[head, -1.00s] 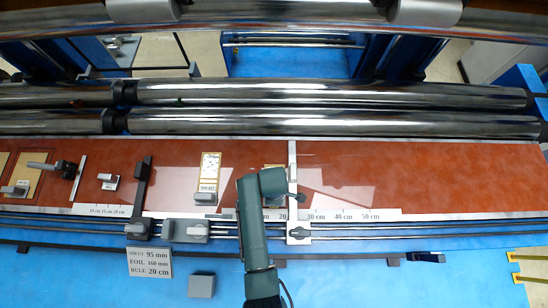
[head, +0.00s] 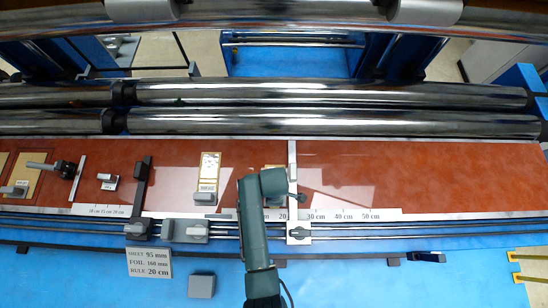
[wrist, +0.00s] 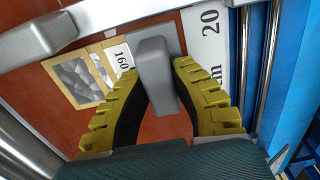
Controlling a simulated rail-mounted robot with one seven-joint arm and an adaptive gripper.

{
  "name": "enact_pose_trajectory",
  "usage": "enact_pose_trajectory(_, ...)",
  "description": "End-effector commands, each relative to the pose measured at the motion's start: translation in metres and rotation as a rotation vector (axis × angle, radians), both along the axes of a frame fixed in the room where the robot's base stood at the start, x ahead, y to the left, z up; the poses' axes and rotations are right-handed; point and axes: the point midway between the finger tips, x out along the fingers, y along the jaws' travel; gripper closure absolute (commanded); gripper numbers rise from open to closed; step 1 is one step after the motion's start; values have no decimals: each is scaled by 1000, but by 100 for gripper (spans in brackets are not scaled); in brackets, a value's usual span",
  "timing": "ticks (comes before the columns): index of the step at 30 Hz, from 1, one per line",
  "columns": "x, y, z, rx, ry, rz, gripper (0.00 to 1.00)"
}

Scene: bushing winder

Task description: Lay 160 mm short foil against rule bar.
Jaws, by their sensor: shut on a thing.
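The short foil (head: 272,167) is a small tan-framed card in the head view, mostly hidden behind my arm. In the wrist view the foil (wrist: 85,80) shows a silvery quilted window and a 160 label. My gripper (wrist: 156,68) has its yellow-and-black fingers shut on the grey block handle (wrist: 155,60) by the label. The silver rule bar (head: 292,175) crosses the red table just right of the foil, at the 20 mark. In the wrist view the rule bar (wrist: 115,20) runs along the foil's upper side.
Another foil card (head: 209,168) with a grey block lies to the left. A dark bar (head: 143,183) and small blocks stand farther left. A sign (head: 149,263) reads sheet 95 mm, foil 160 mm, rule 20 cm. The red table (head: 440,180) is clear on the right.

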Motion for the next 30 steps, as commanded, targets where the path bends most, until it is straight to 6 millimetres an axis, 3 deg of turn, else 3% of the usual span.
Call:
enact_pose_trajectory(19,0,-8,0,0,-1,-1,100)
enact_pose_trajectory(20,0,-8,0,0,-1,-1,70)
enact_pose_trajectory(23,0,-8,0,0,-1,-1,52)
enact_pose_trajectory(30,0,-8,0,0,0,0,52)
